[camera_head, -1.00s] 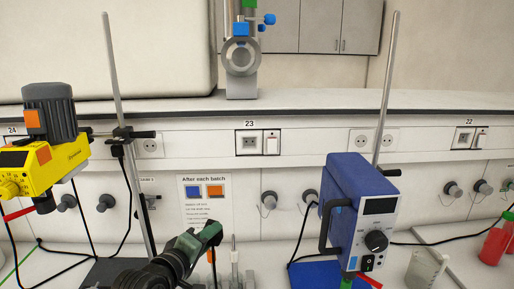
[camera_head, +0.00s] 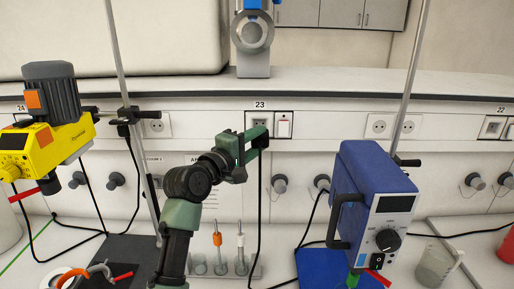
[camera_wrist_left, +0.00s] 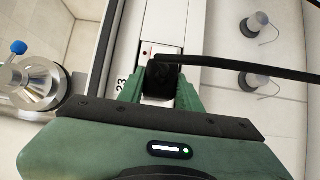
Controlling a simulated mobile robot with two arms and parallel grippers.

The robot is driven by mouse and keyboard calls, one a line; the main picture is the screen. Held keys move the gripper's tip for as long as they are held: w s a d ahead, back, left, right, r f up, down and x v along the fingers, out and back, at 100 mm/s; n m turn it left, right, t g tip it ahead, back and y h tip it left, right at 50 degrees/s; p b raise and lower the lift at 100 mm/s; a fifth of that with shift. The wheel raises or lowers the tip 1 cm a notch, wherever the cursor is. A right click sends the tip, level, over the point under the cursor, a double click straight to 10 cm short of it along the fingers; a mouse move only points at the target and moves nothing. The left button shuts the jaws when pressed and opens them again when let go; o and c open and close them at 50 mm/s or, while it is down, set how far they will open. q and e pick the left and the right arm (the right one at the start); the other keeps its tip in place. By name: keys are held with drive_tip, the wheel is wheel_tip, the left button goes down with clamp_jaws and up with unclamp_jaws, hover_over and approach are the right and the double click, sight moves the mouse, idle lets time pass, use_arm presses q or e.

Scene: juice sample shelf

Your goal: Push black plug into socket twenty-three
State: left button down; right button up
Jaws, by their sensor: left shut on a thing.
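Socket twenty-three (camera_head: 260,122) is in the white wall rail under its "23" label, beside a white switch (camera_head: 284,125). My left gripper (camera_head: 257,136) is raised just in front of its lower part. In the left wrist view the black plug (camera_wrist_left: 163,76) sits between the green fingers, which are shut on it. The plug covers part of the white socket plate (camera_wrist_left: 157,48). I cannot tell whether it touches the socket. Its black cable (camera_head: 260,200) hangs down to the bench in the head view. My right gripper is out of view.
A blue device (camera_head: 372,200) stands right of my left arm. A yellow stirrer (camera_head: 48,150) is clamped to a stand at left. A rack with several probes (camera_head: 218,262) stands below the socket. The rail front around the socket is clear.

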use_arm(q)
drive_tip(key=shift+w+f+b, duration=0.15)
drive_tip(key=shift+w+b, duration=0.25)
drive_tip(key=shift+w, duration=0.55)
drive_tip(key=shift+r+p, duration=0.25)
drive_tip(key=shift+p, duration=0.15)
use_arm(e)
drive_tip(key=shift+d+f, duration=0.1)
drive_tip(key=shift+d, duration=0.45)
use_arm(q)
drive_tip(key=shift+p, duration=0.4)
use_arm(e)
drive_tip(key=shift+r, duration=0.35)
use_arm(q)
drive_tip(key=shift+w+f, duration=0.1)
drive_tip(key=shift+w, duration=0.8)
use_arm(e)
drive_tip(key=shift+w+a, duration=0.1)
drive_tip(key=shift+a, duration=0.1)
use_arm(q)
drive_tip(key=shift+p, duration=0.3)
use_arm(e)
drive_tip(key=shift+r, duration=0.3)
use_arm(q)
drive_tip(key=shift+w, duration=0.9)
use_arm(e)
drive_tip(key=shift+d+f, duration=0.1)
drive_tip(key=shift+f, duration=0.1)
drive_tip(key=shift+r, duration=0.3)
